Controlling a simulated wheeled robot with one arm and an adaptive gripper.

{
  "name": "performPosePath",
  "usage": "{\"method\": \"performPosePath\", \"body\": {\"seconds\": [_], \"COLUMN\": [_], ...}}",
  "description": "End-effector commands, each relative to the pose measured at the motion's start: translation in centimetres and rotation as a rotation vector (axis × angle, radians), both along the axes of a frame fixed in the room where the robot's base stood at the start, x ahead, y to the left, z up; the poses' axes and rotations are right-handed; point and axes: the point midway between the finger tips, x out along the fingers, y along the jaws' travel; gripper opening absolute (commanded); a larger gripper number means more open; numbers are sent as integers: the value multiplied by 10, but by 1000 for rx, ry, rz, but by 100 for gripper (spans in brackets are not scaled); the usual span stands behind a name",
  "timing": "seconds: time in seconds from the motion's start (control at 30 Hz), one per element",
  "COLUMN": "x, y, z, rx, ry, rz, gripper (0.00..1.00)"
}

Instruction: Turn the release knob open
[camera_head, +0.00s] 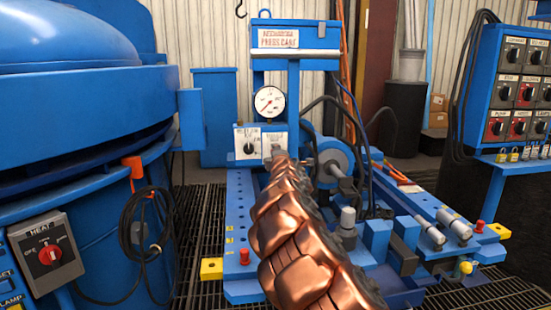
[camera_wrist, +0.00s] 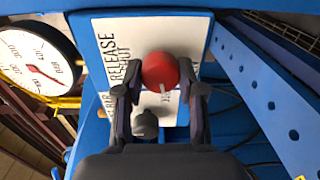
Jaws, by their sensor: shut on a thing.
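The release knob (camera_wrist: 160,70) is round and red on a white panel (camera_wrist: 110,40) in the wrist view. "RELEASE" and "SHUT" are printed beside it, running sideways; other lettering is partly covered. A short white mark on the knob points toward the bottom of the picture. My gripper (camera_wrist: 160,88) has one dark finger on each side of the knob and is shut on it. In the head view my gripper (camera_head: 280,156) is at the white panel under the gauge, and my copper-coloured arm hides the knob there.
A grey knob (camera_wrist: 145,122) sits just below the red one, between my fingers. A pressure gauge (camera_head: 269,102) stands above the panel. A blue furnace (camera_head: 70,100) fills the left and a switch panel (camera_head: 517,85) stands right. A blue perforated rail (camera_wrist: 255,85) runs beside the panel.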

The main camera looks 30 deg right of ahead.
Motion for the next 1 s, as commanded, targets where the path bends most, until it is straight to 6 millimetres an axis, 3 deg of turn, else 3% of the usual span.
{"method": "performPosePath", "body": {"seconds": [0.5,0.53,0.77,1.0], "x": [0,0,0,0], "y": [0,0,0,0], "z": [-2,-2,-1,0], "rx": [-19,-19,-19,-18], "ry": [11,11,10,9], "rz": [0,0,0,0], "gripper": [4,41,64,64]}}
